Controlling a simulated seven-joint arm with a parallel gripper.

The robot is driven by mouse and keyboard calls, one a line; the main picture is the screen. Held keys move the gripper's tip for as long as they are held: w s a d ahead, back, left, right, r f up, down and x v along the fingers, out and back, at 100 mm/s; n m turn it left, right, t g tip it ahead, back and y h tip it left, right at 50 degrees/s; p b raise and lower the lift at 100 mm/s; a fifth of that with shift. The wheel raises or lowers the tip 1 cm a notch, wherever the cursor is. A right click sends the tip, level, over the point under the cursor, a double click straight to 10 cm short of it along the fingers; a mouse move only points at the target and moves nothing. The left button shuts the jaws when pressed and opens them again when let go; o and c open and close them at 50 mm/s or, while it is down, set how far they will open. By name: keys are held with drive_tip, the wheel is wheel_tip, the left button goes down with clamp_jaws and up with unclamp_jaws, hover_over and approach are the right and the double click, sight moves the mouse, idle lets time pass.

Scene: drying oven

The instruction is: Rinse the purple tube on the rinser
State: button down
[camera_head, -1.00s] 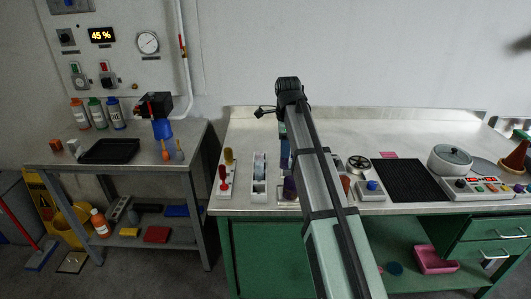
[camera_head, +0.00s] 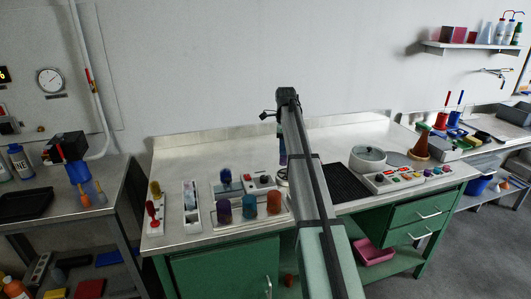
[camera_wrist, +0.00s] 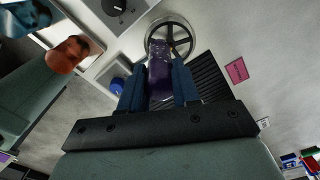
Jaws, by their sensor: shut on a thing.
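My gripper (camera_wrist: 159,88) is shut on the purple tube (camera_wrist: 160,72), which sits between its two blue fingers. In the head view my gripper (camera_head: 281,132) is above the bench, with the tube (camera_head: 282,158) hanging below it, mostly upright. The rinser (camera_wrist: 170,36), a round spoked disc with a dark rim, lies just beyond the tube's end in the wrist view. In the head view the rinser (camera_head: 283,175) is partly hidden by my arm, close below the tube. I cannot tell whether the tube touches it.
A clear rack with purple (camera_head: 222,211), blue (camera_head: 249,206) and orange (camera_head: 274,203) vessels stands left of my arm. A control box (camera_head: 262,181) stands behind it. A black ribbed mat (camera_head: 346,183) and a lidded pot (camera_head: 367,158) are to the right. The rear bench is clear.

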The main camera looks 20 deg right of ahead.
drive_tip(key=shift+m, duration=0.3)
drive_tip(key=shift+w+d+f, duration=0.15)
drive_tip(key=shift+d+f, duration=0.5)
drive_tip(key=shift+f, duration=0.15)
drive_tip(key=shift+w+d+f, duration=0.15)
drive_tip(key=shift+d+f, duration=0.45)
drive_tip(key=shift+f, duration=0.2)
drive_tip(key=shift+f, duration=0.15)
drive_tip(key=shift+f, duration=0.8)
drive_tip(key=shift+f, duration=0.9)
idle(2.2)
drive_tip(key=shift+r, duration=0.1)
idle(1.2)
drive_tip(key=shift+r, duration=1.9)
